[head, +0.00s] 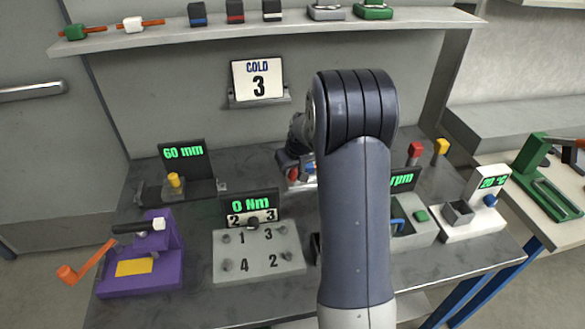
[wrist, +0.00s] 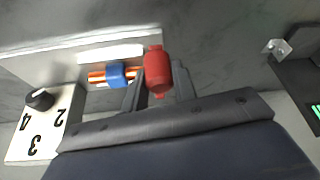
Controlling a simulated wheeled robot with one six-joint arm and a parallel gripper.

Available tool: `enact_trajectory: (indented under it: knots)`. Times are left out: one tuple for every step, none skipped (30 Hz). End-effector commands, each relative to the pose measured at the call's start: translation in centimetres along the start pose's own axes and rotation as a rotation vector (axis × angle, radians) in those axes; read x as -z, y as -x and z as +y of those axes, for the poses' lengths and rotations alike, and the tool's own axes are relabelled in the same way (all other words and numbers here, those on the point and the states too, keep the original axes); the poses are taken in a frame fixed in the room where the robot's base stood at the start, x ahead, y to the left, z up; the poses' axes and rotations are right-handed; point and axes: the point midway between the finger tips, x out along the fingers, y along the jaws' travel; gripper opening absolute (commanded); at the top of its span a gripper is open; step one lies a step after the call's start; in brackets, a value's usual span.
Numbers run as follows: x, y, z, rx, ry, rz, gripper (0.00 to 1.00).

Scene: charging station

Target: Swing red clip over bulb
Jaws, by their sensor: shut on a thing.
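The red clip (wrist: 157,70) is in the wrist view, between the two fingers of my gripper (wrist: 158,84), which is shut on it. Left of it is a blue block (wrist: 119,75) on orange rods (wrist: 97,76), close to a white plate (wrist: 70,62). I cannot tell which part is the bulb. In the head view, the white fixture (head: 297,182) with small red and blue parts shows just left of my arm, which hides much of it and my fingertips.
A grey plate with numbered knobs (head: 258,262) and a 0 Nm display (head: 250,203) stand in front. A purple crank device (head: 165,272) is at left. A grey box (head: 412,234) and white 20 °C unit (head: 475,222) are at right.

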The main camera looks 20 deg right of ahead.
Motion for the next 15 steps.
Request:
enact_trajectory:
  knots:
    - [0.00,0.01,0.00,0.000,0.000,0.000,0.06]
    - [0.00,0.01,0.00,0.000,0.000,0.000,0.03]
    - [0.00,0.01,0.00,0.000,0.000,0.000,0.00]
    - [0.00,0.01,0.00,0.000,0.000,0.000,0.00]
    - [0.00,0.01,0.00,0.000,0.000,0.000,0.00]
    - [0.00,0.01,0.00,0.000,0.000,0.000,0.00]
    - [0.00,0.02,0.00,0.000,0.000,0.000,0.00]
    - [0.00,0.02,0.00,0.000,0.000,0.000,0.00]
    - [0.00,0.02,0.00,0.000,0.000,0.000,0.00]
    - [-0.01,0.01,0.01,0.000,0.000,0.000,0.00]
    - [-0.01,0.00,0.02,0.000,0.001,0.000,0.00]
    - [-0.02,-0.01,0.05,0.001,0.003,0.000,0.00]
    - [-0.03,-0.02,0.08,0.002,0.005,0.000,0.00]
    - [-0.05,-0.03,0.12,0.003,0.008,0.000,0.00]
    - [-0.07,-0.06,0.20,0.006,0.014,0.000,0.00]
